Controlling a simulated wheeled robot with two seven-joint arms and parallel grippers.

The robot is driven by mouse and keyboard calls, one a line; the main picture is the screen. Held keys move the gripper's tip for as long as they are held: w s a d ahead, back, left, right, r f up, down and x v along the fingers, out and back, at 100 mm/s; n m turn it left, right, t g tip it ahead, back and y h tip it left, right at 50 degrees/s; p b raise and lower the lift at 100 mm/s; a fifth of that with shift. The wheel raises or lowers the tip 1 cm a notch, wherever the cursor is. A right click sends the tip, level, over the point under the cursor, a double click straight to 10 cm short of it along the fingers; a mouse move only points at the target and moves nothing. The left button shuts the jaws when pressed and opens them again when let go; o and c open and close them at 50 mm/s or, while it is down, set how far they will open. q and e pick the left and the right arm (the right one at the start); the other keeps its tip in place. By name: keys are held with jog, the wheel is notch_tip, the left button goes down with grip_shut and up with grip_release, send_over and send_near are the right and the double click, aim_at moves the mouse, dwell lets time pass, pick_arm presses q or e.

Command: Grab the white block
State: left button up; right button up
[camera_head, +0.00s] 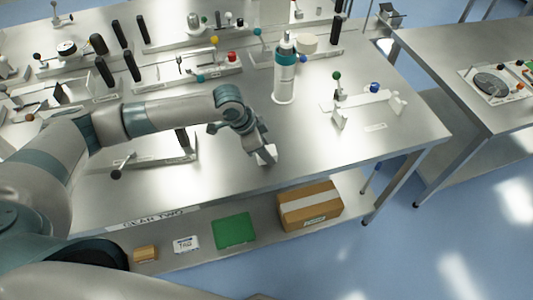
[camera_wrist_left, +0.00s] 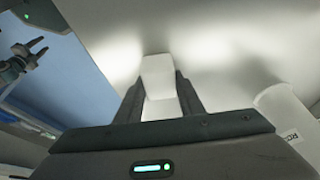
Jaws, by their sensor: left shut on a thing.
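The white block (camera_wrist_left: 158,76) is between the two dark fingers of my left gripper (camera_wrist_left: 160,98) in the left wrist view. The fingers press on its two sides. In the head view the block (camera_head: 267,156) shows as a small white piece below my left gripper (camera_head: 260,150), over the front part of the steel table (camera_head: 330,150). I cannot tell whether the block touches the tabletop. My right gripper (camera_wrist_left: 38,48) shows small at the left of the left wrist view, empty, with its fingers apart.
A white bottle with a teal band (camera_head: 285,75) stands behind my left gripper. A white bracket with blue and green knobs (camera_head: 365,102) is to the right. A lower shelf holds a cardboard box (camera_head: 310,205) and a green case (camera_head: 234,231). Fixtures crowd the back left.

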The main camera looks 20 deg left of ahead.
aim_at(272, 149)
pick_arm(q)
jog(key=shift+r, duration=0.15)
jog(key=shift+r+b, duration=0.55)
notch_tip(272, 149, up, 2)
jog(key=shift+r+b, duration=0.25)
jog(key=shift+b, duration=0.45)
jog(key=s+d+r+b, duration=0.3)
jog(key=s+d+r, duration=0.2)
jog(key=d, duration=0.5)
notch_tip(272, 149, up, 2)
jog(key=shift+s+d+r, duration=0.1)
jog(key=shift+s+d, duration=0.1)
jog(key=shift+s, duration=0.05)
jog(key=shift+a, duration=0.1)
